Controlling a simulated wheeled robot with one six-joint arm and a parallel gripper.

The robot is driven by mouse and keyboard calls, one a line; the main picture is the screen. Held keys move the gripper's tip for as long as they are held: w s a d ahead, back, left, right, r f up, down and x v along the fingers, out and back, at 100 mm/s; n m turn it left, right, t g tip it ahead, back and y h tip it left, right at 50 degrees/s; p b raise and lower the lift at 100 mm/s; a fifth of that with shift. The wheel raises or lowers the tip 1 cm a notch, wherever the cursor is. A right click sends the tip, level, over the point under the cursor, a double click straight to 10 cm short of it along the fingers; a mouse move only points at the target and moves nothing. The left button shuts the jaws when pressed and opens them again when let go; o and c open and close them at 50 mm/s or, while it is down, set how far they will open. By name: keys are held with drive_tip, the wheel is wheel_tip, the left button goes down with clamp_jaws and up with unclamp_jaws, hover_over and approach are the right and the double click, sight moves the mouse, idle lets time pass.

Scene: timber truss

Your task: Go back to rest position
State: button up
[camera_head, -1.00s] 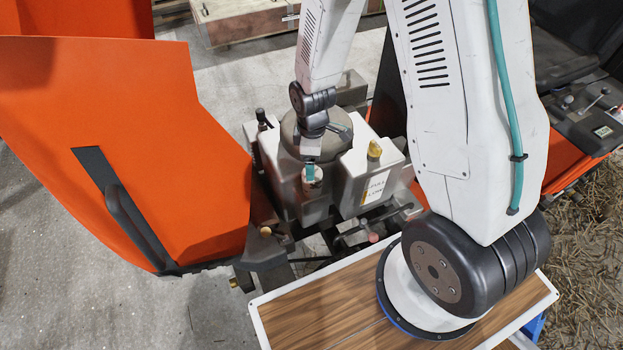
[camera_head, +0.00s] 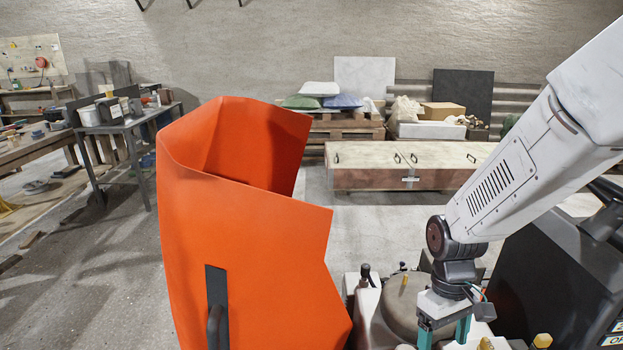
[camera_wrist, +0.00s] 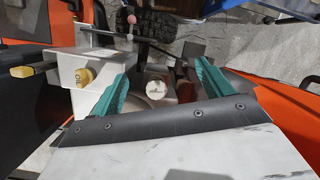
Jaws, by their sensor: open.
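My gripper (camera_head: 444,334) is at the lower right of the head view, pointing down over the machine's engine bay, with its teal fingers apart. The wrist view also shows my gripper (camera_wrist: 158,85), open, with nothing held between the fingers. A round white cap (camera_wrist: 156,89) on the machine shows below, between the two fingers. I cannot tell how far the fingertips are above it. My arm reaches in from the upper right of the head view.
An orange hood panel (camera_head: 245,260) stands raised left of the gripper. A grey round tank (camera_head: 402,303) and a dark panel (camera_head: 545,265) are close by. A yellow cap (camera_wrist: 85,77) lies left of the fingers. A wooden crate (camera_head: 365,180) and a workbench (camera_head: 125,125) stand farther back.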

drive_tip(key=s+d+r+m+t, duration=0.1)
drive_tip(key=s+r+m+t, duration=0.1)
drive_tip(key=s+r, duration=0.4)
drive_tip(key=s+r+m+t, duration=0.2)
drive_tip(key=s+r, duration=0.4)
drive_tip(key=r, duration=0.8)
drive_tip(key=shift+s+d+r+m+t, duration=0.25)
drive_tip(key=shift+s+d+m+t, duration=0.05)
drive_tip(key=shift+s+d, duration=0.1)
